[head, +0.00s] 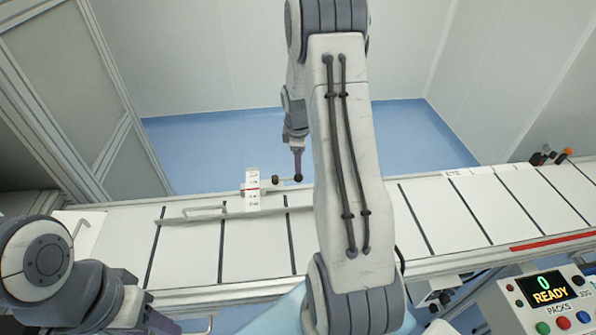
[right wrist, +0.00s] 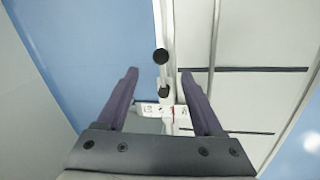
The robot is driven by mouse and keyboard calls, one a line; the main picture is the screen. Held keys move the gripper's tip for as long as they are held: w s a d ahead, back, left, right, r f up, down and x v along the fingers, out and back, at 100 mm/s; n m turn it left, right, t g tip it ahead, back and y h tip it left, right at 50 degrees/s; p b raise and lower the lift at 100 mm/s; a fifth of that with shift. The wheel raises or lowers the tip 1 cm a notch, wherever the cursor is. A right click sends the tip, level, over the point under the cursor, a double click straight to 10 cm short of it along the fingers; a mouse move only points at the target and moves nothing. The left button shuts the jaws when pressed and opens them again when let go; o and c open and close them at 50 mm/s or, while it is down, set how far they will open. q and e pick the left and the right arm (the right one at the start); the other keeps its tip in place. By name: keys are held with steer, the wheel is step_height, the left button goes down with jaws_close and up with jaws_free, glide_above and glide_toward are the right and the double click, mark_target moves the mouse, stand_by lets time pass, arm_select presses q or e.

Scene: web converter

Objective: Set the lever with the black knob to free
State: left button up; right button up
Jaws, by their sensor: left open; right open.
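The lever with the black knob (head: 298,178) is mounted on the far edge of the conveyor, beside a white label plate (head: 252,190) with red marks. Its lettering is too small to read. My right gripper (head: 297,158) is just above the knob. In the right wrist view, its open fingers (right wrist: 160,80) lie either side of the lever line, and the black knob (right wrist: 161,56) shows between and beyond the tips, not held. The label plate (right wrist: 166,109) is seen between the finger bases. My left gripper (head: 165,322) is low at the bottom left, partly cut off, open and away from the lever.
A white slatted conveyor (head: 190,250) runs across the view, with a thin grey rail (head: 230,212) along it. A control panel (head: 545,300) reading "0 READY" stands at bottom right. Blue floor lies behind.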

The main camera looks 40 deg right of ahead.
mark_target(298, 178)
steer(key=f, duration=0.3)
steer(key=w+f+p, duration=0.1)
steer(key=f, duration=0.2)
steer(key=d+f+p, duration=0.1)
steer(key=f, duration=0.2)
steer(key=shift+w, duration=0.15)
jaws_close()
steer(key=shift+r, duration=0.1)
stand_by(1.0)
